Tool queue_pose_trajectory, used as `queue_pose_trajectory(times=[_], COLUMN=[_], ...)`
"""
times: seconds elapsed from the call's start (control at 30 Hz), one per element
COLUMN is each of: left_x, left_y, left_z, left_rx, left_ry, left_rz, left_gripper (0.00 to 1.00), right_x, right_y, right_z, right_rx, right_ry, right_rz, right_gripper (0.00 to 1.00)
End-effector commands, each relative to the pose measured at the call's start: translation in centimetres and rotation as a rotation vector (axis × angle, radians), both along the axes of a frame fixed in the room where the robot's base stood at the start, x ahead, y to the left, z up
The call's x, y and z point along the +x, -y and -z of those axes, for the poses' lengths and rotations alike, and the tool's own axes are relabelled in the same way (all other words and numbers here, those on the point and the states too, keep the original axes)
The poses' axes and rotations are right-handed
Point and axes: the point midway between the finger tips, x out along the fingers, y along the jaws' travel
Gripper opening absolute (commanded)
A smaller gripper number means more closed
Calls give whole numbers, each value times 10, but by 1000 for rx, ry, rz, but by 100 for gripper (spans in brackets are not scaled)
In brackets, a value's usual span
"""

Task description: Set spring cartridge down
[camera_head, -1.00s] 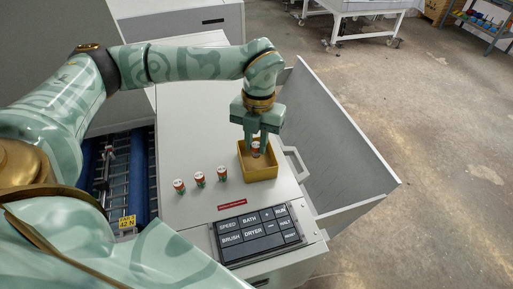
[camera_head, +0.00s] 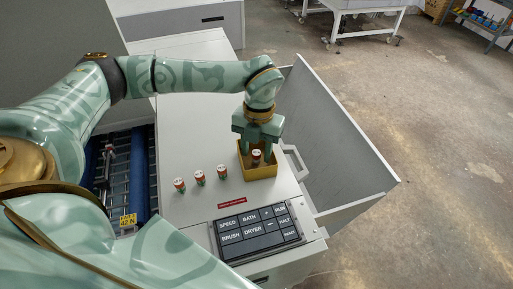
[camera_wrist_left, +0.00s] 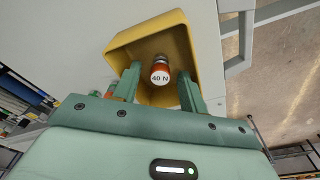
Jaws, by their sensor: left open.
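A spring cartridge (camera_head: 256,157) with a red body and a white top stands in the yellow bin (camera_head: 262,173) on the machine's top. In the left wrist view the cartridge (camera_wrist_left: 160,72) shows the label "40 N" and stands inside the yellow bin (camera_wrist_left: 117,50). My left gripper (camera_head: 258,148) is over the bin, pointing down. Its fingers (camera_wrist_left: 158,85) are spread on either side of the cartridge, with gaps visible between. The cartridge's base is partly hidden by the bin's front wall. My right gripper is not in view.
A black keypad (camera_head: 257,231) and a red label (camera_head: 232,199) lie in front. A handle (camera_head: 295,163) and a grey panel (camera_head: 345,145) stand to the right. A blue-edged roller bed (camera_head: 120,175) lies left.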

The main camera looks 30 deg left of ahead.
Motion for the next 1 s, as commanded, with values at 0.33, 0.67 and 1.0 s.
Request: queue_pose_trajectory(times=[0.33, 0.67, 1.0], left_x=[9, 14, 15], left_y=[-2, -3, -3], left_z=[-66, -118, -121], left_rx=[-1, -1, -1], left_ry=[7, 2, 1], left_rz=[0, 0, 0], left_gripper=[42, 42, 42], right_x=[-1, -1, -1], right_y=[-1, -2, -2], right_z=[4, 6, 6], right_rx=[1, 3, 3], right_ry=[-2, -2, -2], right_rz=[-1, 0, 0], right_gripper=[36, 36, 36])
